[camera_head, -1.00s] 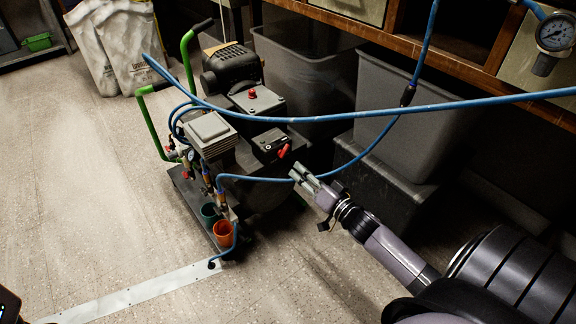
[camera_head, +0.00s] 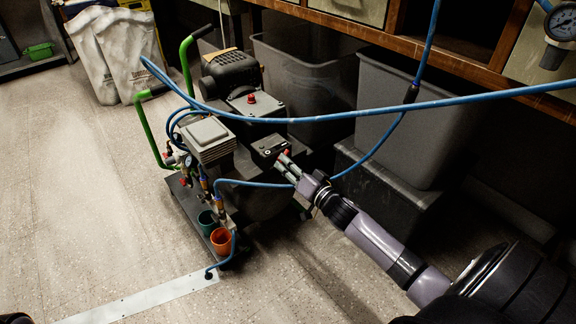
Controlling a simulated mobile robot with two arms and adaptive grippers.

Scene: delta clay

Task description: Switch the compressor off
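The compressor (camera_head: 210,139) stands on the floor left of centre, a dark machine with green handles on a low wheeled base. A black switch box (camera_head: 268,147) sits on its right side, with a small red lever (camera_head: 286,153) at the box's right end. My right gripper (camera_head: 283,165) reaches in from the lower right, its fingertips at the lever. They partly cover it, and I cannot tell whether they touch it. The two fingers look close together, but their opening is unclear. My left gripper is not recognisable in view.
A blue hose (camera_head: 330,117) crosses above the compressor, and another runs low behind my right gripper. Grey bins (camera_head: 400,110) stand right of it under a wooden bench (camera_head: 440,62). White sacks (camera_head: 113,50) stand at the back left. The floor at left is open.

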